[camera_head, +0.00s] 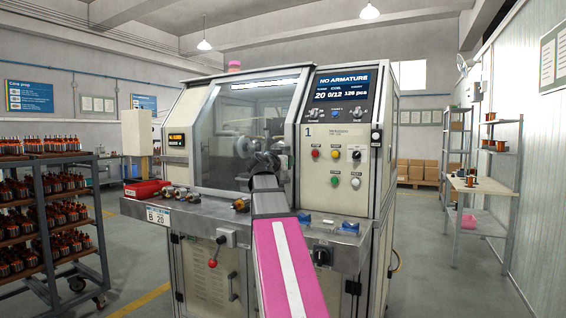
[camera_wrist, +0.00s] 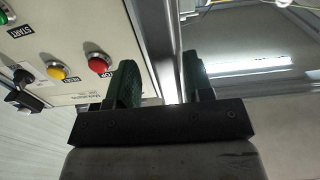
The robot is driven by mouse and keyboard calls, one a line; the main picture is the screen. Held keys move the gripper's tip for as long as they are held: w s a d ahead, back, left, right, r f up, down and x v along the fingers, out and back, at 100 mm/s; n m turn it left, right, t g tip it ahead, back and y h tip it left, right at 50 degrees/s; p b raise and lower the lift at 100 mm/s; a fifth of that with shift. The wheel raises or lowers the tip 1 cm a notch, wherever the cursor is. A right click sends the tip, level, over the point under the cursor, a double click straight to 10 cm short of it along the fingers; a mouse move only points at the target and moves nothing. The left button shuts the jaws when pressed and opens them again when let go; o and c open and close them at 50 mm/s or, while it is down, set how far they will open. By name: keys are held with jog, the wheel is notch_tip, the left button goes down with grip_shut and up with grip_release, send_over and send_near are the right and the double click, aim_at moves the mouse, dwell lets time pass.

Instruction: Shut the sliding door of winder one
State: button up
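Winder one (camera_head: 340,170) stands ahead, marked "1" on its control panel. Its sliding door (camera_head: 225,125) is a clear pane in a pale frame at the front of the machine; the winding parts show dimly behind it. I cannot tell how far it stands open. My gripper (camera_head: 262,160) is raised in front of the pane's lower right part, and its fingertips are hard to make out there. In the wrist view its two green fingers (camera_wrist: 160,85) are apart, on either side of a dark and metal upright strip (camera_wrist: 152,30). I cannot tell whether they touch it.
Buttons sit close to the fingers, including a red stop button (camera_wrist: 98,62). A steel ledge (camera_head: 190,215) below the door carries a red bin (camera_head: 146,188) and small parts. A rack of armatures (camera_head: 45,220) stands left, a shelf (camera_head: 485,190) right. The right floor is clear.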

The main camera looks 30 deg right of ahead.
jog(key=v, duration=1)
jog(key=shift+s+a, duration=0.2)
jog(key=shift+a, duration=0.15)
